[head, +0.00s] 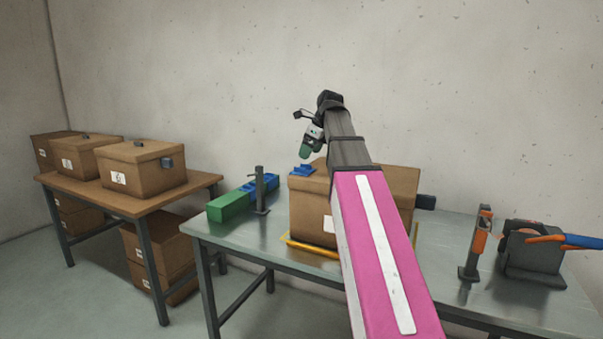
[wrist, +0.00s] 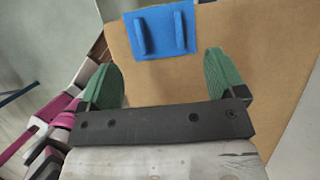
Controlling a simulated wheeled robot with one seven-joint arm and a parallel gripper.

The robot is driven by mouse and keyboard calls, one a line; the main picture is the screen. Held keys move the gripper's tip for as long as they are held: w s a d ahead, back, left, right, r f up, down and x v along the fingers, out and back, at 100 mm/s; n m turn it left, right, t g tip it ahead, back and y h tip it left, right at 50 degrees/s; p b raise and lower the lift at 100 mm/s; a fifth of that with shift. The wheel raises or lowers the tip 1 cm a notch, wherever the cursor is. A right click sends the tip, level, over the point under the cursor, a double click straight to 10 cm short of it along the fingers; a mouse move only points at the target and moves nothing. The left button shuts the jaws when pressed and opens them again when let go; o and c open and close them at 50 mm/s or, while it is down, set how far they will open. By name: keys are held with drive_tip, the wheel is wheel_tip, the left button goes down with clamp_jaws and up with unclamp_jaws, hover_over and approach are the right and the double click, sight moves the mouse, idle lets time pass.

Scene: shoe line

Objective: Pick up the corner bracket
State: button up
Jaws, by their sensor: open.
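A blue piece with two raised ribs, which looks like the corner bracket (head: 303,171), lies on top of the cardboard box (head: 312,208) at the left end of its lid. In the wrist view the blue bracket (wrist: 164,32) lies flat on the brown lid, beyond the fingertips and between their lines. My gripper (head: 311,142) is above the bracket, pointing down, with a gap between them. In the wrist view my gripper (wrist: 168,78) is open, its two green fingers wide apart with nothing between them. My arm hides part of the box.
The box stands on a yellow-edged tray (head: 312,247) on the metal table (head: 225,240). A green block (head: 230,206) with blue pieces and a grey post (head: 261,190) stand left. An orange-and-grey post (head: 478,245) and a grey tool stand (head: 534,257) are right. A brown table (head: 110,197) holds boxes.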

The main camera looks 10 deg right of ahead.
sight(304, 170)
drive_tip(key=shift+x, duration=2.95)
drive_tip(key=shift+w+a+r, duration=0.15)
drive_tip(key=shift+a, duration=0.05)
drive_tip(key=c, duration=1)
